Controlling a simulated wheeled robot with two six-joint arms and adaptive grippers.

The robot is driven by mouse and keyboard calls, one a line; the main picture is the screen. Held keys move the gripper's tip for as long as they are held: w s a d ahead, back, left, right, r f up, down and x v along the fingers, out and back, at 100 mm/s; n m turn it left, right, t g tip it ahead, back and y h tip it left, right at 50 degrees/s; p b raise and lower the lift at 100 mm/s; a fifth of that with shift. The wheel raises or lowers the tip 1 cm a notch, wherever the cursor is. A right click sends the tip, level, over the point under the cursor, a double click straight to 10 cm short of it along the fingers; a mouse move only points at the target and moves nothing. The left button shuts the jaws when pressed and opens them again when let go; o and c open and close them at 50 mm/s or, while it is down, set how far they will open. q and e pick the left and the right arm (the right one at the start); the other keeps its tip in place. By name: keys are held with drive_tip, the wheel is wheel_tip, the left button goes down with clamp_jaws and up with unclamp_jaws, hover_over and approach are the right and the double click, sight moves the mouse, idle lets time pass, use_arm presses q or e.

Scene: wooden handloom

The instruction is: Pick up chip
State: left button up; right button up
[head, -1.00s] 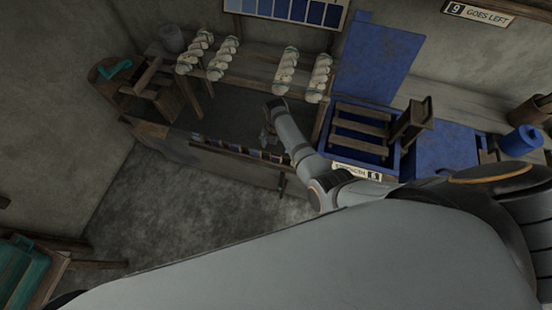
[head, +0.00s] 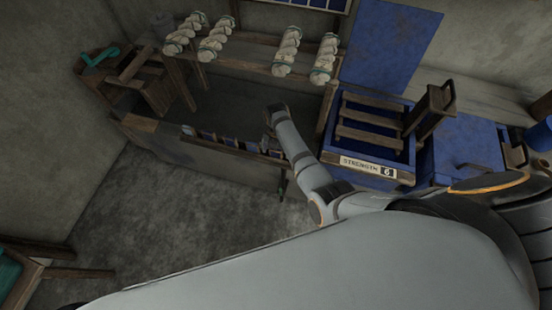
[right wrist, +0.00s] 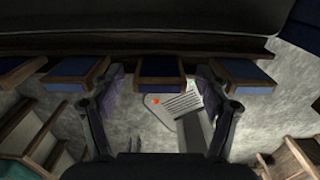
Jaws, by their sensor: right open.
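A row of blue chips in wooden holders (head: 228,142) runs along the front edge of the dark trough in the head view. In the right wrist view, one blue chip (right wrist: 160,67) with a wooden edge lies in the middle, between the fingers of my right gripper (right wrist: 160,88). Another chip (right wrist: 72,75) is on the left and another (right wrist: 243,74) on the right. The right gripper is open, with a finger on each side of the middle chip and nothing held. In the head view the right gripper (head: 269,128) is small and partly hidden by its wrist. My left gripper is not in view.
White yarn skeins (head: 212,40) hang on a rail behind the trough. A blue vat with a wooden rack (head: 370,133) and a sign reading "STRENGTH 6" (head: 367,167) stand to the right. Bare floor (head: 150,205) lies in front of the trough.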

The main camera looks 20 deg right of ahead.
drive_tip(key=shift+c, duration=0.5)
drive_tip(key=c, duration=0.9)
drive_tip(key=shift+r, duration=0.2)
wheel_tip(320, 180, up, 2)
drive_tip(key=shift+w+r+p, duration=0.1)
drive_tip(key=shift+r+p, duration=0.1)
drive_tip(key=shift+p, duration=0.35)
drive_tip(key=s+d+r, duration=0.2)
drive_tip(key=s+r, duration=0.1)
drive_tip(key=s, duration=0.1)
drive_tip(key=s+d+r, duration=0.3)
drive_tip(key=s, duration=0.1)
drive_tip(key=s+d+r+p, duration=0.1)
drive_tip(key=s+d+r, duration=0.1)
drive_tip(key=s+r, duration=0.2)
drive_tip(key=shift+d+r, duration=0.1)
drive_tip(key=shift+d, duration=0.05)
